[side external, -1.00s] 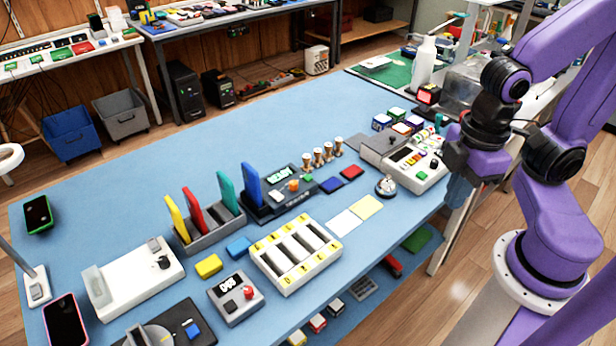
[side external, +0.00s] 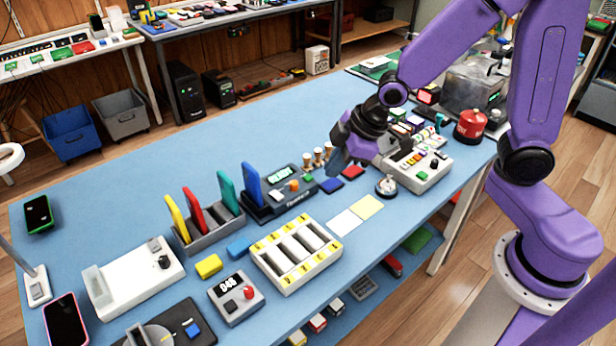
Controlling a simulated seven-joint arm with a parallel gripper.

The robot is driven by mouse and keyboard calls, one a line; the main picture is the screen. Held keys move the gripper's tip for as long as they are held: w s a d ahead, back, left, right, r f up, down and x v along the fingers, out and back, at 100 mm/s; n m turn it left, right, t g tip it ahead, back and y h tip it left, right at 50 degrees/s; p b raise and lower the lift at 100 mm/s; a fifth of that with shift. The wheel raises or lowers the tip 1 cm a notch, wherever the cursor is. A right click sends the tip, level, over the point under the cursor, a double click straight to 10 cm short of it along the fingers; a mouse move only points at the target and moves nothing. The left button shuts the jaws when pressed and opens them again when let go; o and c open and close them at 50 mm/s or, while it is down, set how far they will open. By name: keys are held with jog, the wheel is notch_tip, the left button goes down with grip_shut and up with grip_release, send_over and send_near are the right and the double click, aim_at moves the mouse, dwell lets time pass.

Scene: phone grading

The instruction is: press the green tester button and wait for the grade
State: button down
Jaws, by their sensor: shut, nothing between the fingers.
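The dark tester (side external: 292,201) stands mid-table with a small lit screen (side external: 280,174) and a blue phone (side external: 251,186) upright at its left end. An orange button (side external: 294,186) is on its top, with a small green button (side external: 307,178) to the right. My gripper (side external: 337,169) is shut and empty, pointing down to the right of the tester, near the dark blue and red pads. It looks apart from the green button; its exact height is unclear. The screen's text is too small to read.
A white console (side external: 425,172) with another green button stands right of my gripper. Wooden pegs (side external: 307,162) stand close behind the tester. A rack with yellow, red and green phones (side external: 193,217) is to the left.

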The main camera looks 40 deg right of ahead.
jog(key=w+d+f+t, duration=0.2)
jog(key=w, duration=0.5)
jog(key=t, duration=0.3)
send_over(310, 179)
jog(key=shift+f+h, duration=0.4)
jog(key=shift+f, duration=0.65)
jog(key=shift+f, duration=4.4)
jog(key=shift+f, duration=0.15)
jog(key=shift+f, duration=0.3)
